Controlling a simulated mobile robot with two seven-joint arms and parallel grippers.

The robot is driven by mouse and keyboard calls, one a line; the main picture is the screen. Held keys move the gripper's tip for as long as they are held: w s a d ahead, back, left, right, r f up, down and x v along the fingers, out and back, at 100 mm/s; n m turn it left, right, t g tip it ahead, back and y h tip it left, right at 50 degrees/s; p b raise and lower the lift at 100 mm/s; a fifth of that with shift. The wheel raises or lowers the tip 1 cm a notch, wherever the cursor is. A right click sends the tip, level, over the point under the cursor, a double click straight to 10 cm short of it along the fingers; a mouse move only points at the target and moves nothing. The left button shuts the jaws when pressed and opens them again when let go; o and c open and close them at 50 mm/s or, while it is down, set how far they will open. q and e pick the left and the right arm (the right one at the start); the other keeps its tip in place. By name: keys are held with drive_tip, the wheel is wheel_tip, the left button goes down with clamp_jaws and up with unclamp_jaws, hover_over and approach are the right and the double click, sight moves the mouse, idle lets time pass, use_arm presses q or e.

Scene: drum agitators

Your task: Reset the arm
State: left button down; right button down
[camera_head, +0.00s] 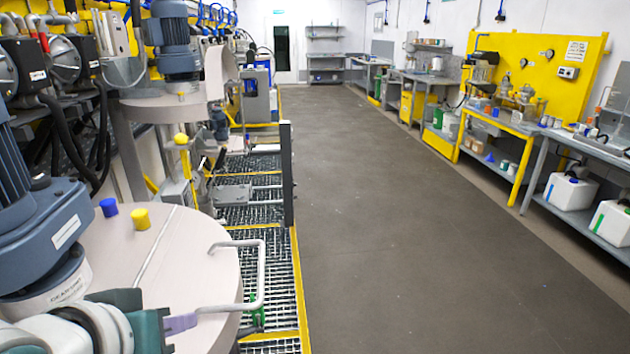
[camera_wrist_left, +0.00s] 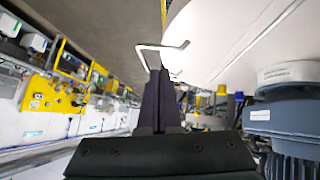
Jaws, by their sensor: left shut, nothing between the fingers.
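My left gripper (camera_head: 181,324) is at the lower left of the head view, low over the near edge of the pale round drum lid (camera_head: 195,262). Its fingers are together, with nothing between them. The tips are close to the near end of a bent metal handle (camera_head: 261,275) on the lid's right side; I cannot tell if they touch it. In the left wrist view the dark fingers (camera_wrist_left: 159,95) point up toward the handle (camera_wrist_left: 162,47). My right gripper is not in view.
A blue-grey motor (camera_head: 38,225) stands on the lid at left, with a blue cap (camera_head: 108,207) and a yellow cap (camera_head: 140,218) beside it. A dark post (camera_head: 287,175) rises by the grating (camera_head: 265,265). The grey floor (camera_head: 390,220) is clear; benches line the right.

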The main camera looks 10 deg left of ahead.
use_arm(q)
drive_tip(key=s+d+r+m+g+p, duration=0.1)
drive_tip(key=s+r+m+g, duration=0.15)
drive_tip(key=s, duration=0.75)
drive_tip(key=s+d+r+m+g, duration=0.1)
drive_tip(key=s+m+g, duration=0.25)
drive_tip(key=s, duration=0.55)
wheel_tip(320, 180, up, 13)
drive_tip(key=p, duration=1.2)
drive_tip(key=shift+w+a+f+h+p, duration=0.2)
drive_tip(key=shift+h+p, duration=0.1)
drive_tip(key=shift+p, duration=0.1)
